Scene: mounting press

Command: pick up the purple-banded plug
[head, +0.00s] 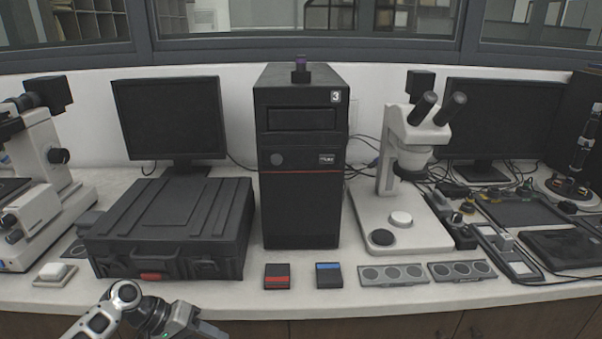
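A small dark plug with a purple band (300,66) stands upright on top of the tall black tower (301,190), near the middle of the head view. My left gripper (208,330) is at the bottom edge, left of centre, low in front of the bench and well away from the plug. Its fingertips are partly cut off by the frame edge, so I cannot tell if it is open or shut. My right gripper is not in view.
A black case (170,225) lies left of the tower. A red-striped block (277,277) and a blue-striped block (328,275) sit before it. A microscope (405,190) stands right, behind two grey trays (394,283). Monitors stand at the back.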

